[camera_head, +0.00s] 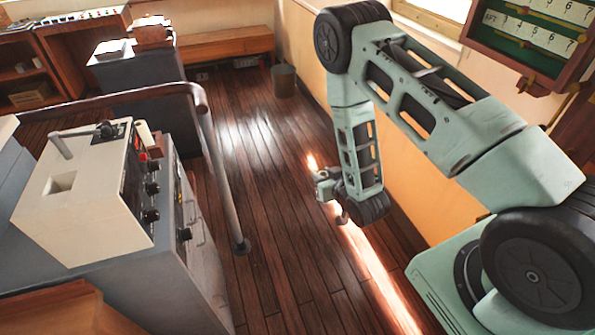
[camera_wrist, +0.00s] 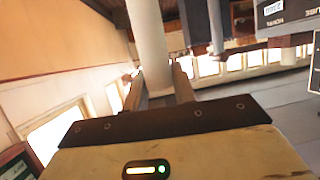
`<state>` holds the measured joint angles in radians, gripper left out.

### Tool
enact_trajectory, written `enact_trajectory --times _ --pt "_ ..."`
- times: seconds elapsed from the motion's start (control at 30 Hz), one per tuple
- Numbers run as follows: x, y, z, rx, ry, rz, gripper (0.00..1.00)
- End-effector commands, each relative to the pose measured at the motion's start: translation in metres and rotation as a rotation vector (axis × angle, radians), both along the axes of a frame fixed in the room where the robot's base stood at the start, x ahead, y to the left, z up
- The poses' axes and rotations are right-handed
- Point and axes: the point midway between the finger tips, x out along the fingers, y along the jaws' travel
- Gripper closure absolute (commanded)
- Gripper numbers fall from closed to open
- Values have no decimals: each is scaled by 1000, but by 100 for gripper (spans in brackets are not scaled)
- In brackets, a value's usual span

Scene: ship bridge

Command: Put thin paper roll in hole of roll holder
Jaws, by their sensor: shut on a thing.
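In the wrist view, a pale, thin cylinder, which looks like the thin paper roll (camera_wrist: 147,38), stands upright between the two fingers of my gripper (camera_wrist: 158,82). In the head view, the end of my arm hangs over the floor by the right wall, and the roll cannot be made out there. A cream box with a square hole (camera_head: 62,182) in its top sits on the grey console at the left. It may be the roll holder. My gripper is well to the right of it, apart.
A metal handrail (camera_head: 212,165) runs between the console (camera_head: 190,265) and the open wooden floor (camera_head: 265,200). Switches and knobs (camera_head: 151,188) line the box's right side. A bin (camera_head: 284,81) stands by the back wall.

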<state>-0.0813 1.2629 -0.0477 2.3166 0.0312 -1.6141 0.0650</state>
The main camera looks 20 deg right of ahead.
Motion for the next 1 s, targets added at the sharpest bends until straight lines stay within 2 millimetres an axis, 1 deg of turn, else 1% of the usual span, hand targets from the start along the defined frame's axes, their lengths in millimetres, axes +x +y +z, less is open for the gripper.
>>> enact_trajectory --times 0.03,0.07,0.4,0.57,0.8,0.83,1.0 --pt "1 -12 -8 -2 1 -18 98" --pt "1 -14 -10 1 3 -22 98" --pt "-8 -11 -20 4 36 -19 98" --pt "-6 -10 -18 5 31 -17 98" --pt "2 -12 -6 2 -4 -21 98" --pt "2 -10 -20 -1 -1 -15 98" --pt "2 -9 -49 -2 -1 -13 98"
